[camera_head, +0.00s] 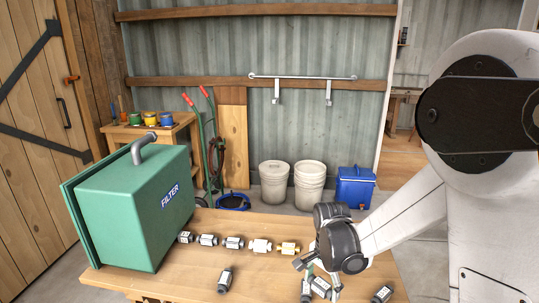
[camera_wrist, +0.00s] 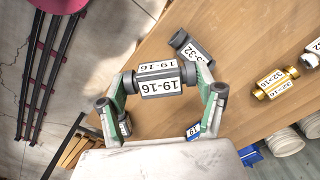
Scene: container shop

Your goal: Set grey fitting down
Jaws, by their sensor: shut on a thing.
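In the head view my gripper (camera_head: 319,277) points down over the near right part of the wooden table (camera_head: 185,277), with the held fitting (camera_head: 321,286) partly covered by a finger. Another dark grey fitting (camera_wrist: 191,46) lies on the table close beside the held one in the wrist view. The gap between the held fitting and the table is hard to judge.
A row of fittings stands beside the green filter box (camera_head: 130,210), ending in a gold one (camera_head: 288,248) and a white one (camera_head: 260,246). Loose dark fittings lie at the front (camera_head: 225,281) and right (camera_head: 382,294). Bare tabletop shows between the row and the front fittings.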

